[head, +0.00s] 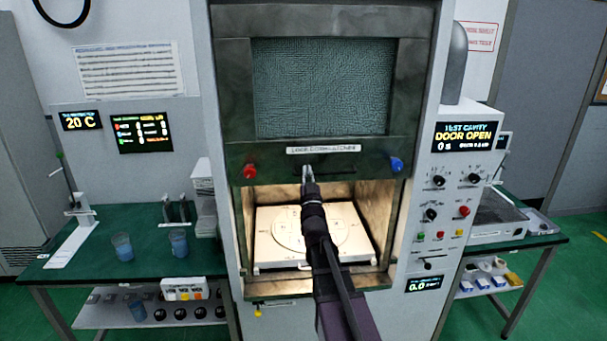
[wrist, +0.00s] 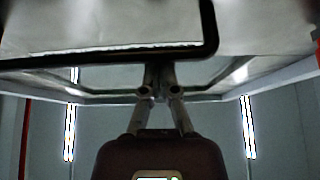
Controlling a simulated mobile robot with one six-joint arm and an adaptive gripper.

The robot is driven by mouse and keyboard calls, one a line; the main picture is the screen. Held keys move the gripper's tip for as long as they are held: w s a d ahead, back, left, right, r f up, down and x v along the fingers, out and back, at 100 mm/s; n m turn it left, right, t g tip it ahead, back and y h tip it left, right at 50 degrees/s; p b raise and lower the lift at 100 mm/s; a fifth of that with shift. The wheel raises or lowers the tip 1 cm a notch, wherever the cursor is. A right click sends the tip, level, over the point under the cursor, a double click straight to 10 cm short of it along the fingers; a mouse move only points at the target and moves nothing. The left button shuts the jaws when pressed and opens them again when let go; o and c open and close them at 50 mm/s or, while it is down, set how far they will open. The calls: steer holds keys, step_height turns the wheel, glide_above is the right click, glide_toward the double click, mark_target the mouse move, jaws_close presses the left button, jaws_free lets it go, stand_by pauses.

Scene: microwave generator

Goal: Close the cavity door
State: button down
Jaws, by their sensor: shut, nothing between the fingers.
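The cavity door (head: 415,100) is a dark frame with a meshed window (head: 322,88). It is raised, and the lit cavity (head: 365,195) shows open below it. A dark handle bar (head: 345,169) runs along the door's lower part, under a white label. My gripper (head: 307,172) is in front of this lower part, at the handle's height. In the wrist view, my gripper's fingertips (wrist: 160,72) are together and empty, close to the dark handle bar (wrist: 120,55). I cannot tell whether they touch it.
A white tray with a round plate (head: 310,230) sits inside the cavity. A red knob (head: 249,171) and a blue knob (head: 397,164) flank the label. The display (head: 464,136) on the right reads "DOOR OPEN".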

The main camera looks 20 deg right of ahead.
steer(key=shift+f, duration=0.1)
stand_by(0.3)
step_height(320, 180, down, 50)
steer(key=b, duration=5)
steer(key=shift+r, duration=0.2)
steer(key=shift+r+p, duration=2.1)
steer(key=shift+p, duration=0.15)
steer(key=b+v, duration=0.5)
steer(key=v, duration=0.6)
